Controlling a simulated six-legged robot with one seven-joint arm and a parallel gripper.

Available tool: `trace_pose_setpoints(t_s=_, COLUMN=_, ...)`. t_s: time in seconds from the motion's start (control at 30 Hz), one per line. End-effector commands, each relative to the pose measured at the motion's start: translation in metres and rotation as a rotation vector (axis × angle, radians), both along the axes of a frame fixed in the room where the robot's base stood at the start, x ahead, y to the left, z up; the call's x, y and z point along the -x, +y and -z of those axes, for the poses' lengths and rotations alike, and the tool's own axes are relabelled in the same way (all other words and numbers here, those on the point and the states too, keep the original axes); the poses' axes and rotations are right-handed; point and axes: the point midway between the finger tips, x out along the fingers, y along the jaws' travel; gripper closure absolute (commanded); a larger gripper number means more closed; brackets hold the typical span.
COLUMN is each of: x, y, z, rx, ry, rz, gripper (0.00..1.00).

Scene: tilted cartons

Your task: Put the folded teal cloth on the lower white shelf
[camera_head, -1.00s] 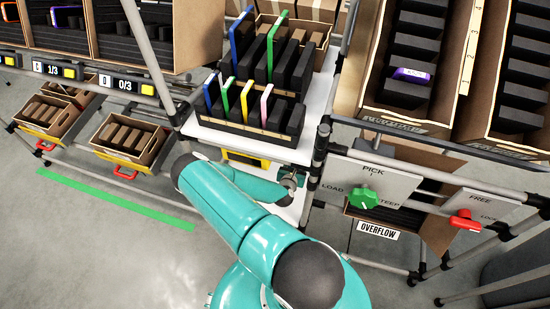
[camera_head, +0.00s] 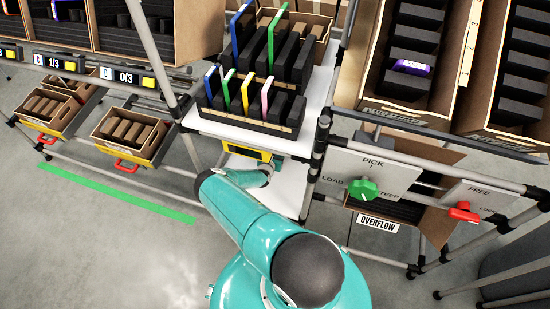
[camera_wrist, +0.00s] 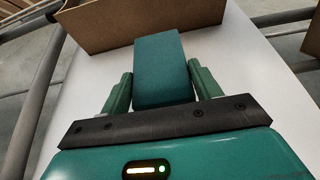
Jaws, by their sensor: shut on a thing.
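The folded teal cloth (camera_wrist: 162,70) is a thick block between the two green fingers of my gripper (camera_wrist: 160,88) in the wrist view. My gripper is shut on it, with a finger against each side. Below and around it is a white shelf surface (camera_wrist: 80,90). I cannot tell whether the cloth touches that surface. In the head view the lower white shelf (camera_head: 285,195) shows under the upper white shelf (camera_head: 232,133). My arm reaches in there, and it hides the gripper and cloth.
A cardboard carton (camera_wrist: 120,22) stands just beyond the cloth in the wrist view. Grey frame posts (camera_head: 318,155) flank the shelf. A rack with coloured slabs (camera_head: 250,115) stands on the upper shelf. A panel with a green knob (camera_head: 363,189) is to the right.

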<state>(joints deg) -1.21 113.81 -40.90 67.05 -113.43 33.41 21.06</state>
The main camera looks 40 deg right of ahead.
Motion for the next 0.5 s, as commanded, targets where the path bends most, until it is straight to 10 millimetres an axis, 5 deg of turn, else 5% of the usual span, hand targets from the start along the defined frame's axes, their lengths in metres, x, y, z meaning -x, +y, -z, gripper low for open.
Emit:
trace_pose_setpoints(t_s=0.2, x=0.001, y=0.0, z=0.028, rx=-0.001, ry=-0.001, rz=-0.001, gripper=0.59)
trace_pose_setpoints(t_s=0.5, x=0.0, y=0.0, z=0.03, rx=0.0, ry=-0.001, rz=0.0, gripper=0.59)
